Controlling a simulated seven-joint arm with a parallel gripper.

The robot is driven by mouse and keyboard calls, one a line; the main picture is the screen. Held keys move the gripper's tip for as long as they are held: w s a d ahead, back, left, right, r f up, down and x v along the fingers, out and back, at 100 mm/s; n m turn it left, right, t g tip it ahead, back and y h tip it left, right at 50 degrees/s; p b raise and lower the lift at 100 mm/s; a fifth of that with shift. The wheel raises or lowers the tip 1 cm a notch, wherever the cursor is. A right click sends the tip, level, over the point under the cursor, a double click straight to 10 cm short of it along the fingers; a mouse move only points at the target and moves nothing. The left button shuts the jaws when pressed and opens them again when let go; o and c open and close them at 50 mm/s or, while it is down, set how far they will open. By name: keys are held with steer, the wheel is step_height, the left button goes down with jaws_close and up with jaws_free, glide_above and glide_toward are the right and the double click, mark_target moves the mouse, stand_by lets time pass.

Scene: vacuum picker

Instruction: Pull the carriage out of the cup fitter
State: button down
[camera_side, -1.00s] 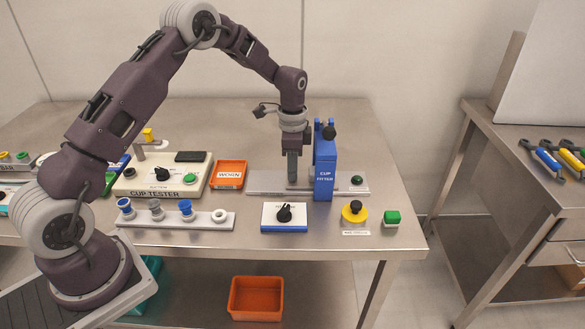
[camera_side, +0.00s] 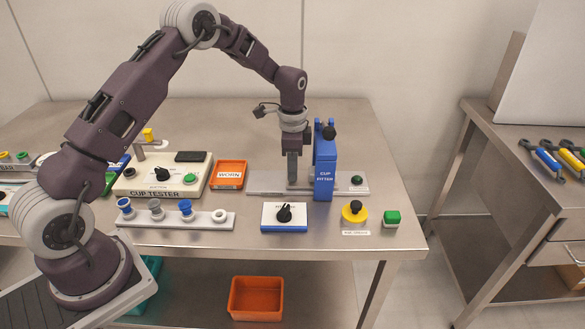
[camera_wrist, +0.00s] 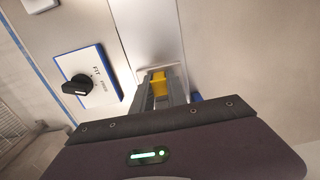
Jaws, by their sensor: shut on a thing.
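The blue cup fitter (camera_side: 324,165) stands upright across a flat grey rail (camera_side: 265,184) on the bench. My gripper (camera_side: 292,170) points down over the rail, just left of the fitter. In the wrist view, my gripper (camera_wrist: 160,88) is shut on a yellow piece (camera_wrist: 158,82), which appears to be the carriage's grip. A pale plate shows just beyond it. The fingers hide most of the carriage, and in the side view I cannot make it out behind them. A small bit of blue, likely the fitter, shows beside the fingers in the wrist view.
In front stand a blue-and-white box with a black knob (camera_side: 284,215), a yellow-based button (camera_side: 354,211) and a green button (camera_side: 391,217). Left are the orange WORN tray (camera_side: 229,174), the cup tester (camera_side: 155,190) and a cup rack (camera_side: 175,219). The bench behind the rail is clear.

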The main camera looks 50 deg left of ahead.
steer(key=s+a, duration=0.7)
steer(key=shift+s+a, duration=0.2)
steer(key=shift+a, duration=0.05)
steer(key=c, duration=1.5)
jaws_free()
steer(key=shift+o, duration=0.9)
steer(key=shift+r, duration=0.1)
